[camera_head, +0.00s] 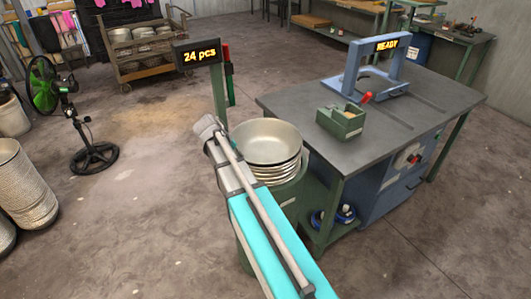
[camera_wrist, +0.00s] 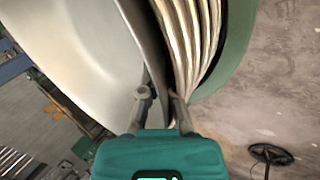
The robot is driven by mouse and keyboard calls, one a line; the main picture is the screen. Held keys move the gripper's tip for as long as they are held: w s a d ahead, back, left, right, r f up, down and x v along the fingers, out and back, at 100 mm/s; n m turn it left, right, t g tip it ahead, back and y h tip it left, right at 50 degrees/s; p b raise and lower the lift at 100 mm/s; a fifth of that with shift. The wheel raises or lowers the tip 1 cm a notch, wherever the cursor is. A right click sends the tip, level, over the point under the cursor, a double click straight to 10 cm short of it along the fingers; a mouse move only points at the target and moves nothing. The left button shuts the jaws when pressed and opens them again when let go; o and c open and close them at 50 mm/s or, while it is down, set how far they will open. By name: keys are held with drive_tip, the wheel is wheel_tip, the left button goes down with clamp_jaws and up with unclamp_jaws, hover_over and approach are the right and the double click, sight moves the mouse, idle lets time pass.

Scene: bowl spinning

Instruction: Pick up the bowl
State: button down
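A stack of pale metal bowls (camera_head: 285,178) sits on a green round stand (camera_head: 290,198) beside the workbench. The top bowl (camera_head: 266,141) is wide and shallow, with its mouth facing up. It fills the upper left of the wrist view (camera_wrist: 75,45). My gripper (camera_wrist: 161,98) is at the rim of the top bowl, on the left side of the stack in the head view. Its two fingers stand apart, one on the inner side of the rim and one on the outer side near the lower rims. I cannot tell whether they touch the rim.
A grey workbench (camera_head: 430,118) stands right of the stack, with a green box (camera_head: 341,123) and a blue frame (camera_head: 352,70) on it. A "24 pcs" sign (camera_head: 196,52) stands behind my gripper. A fan (camera_head: 95,157) stands left. The floor between is clear.

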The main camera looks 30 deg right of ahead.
drive_tip(key=shift+r, duration=0.2)
idle(0.3)
wheel_tip(320, 180, up, 3)
drive_tip(key=p, duration=0.3)
drive_tip(key=shift+f, duration=0.1)
drive_tip(key=s+a+r+p, duration=0.6)
drive_tip(key=s+r+p, duration=0.3)
drive_tip(key=s, duration=0.3)
drive_tip(key=shift+s+a+r+p, duration=0.2)
drive_tip(key=shift+r+p, duration=0.2)
drive_tip(key=shift+p, duration=0.1)
idle(0.6)
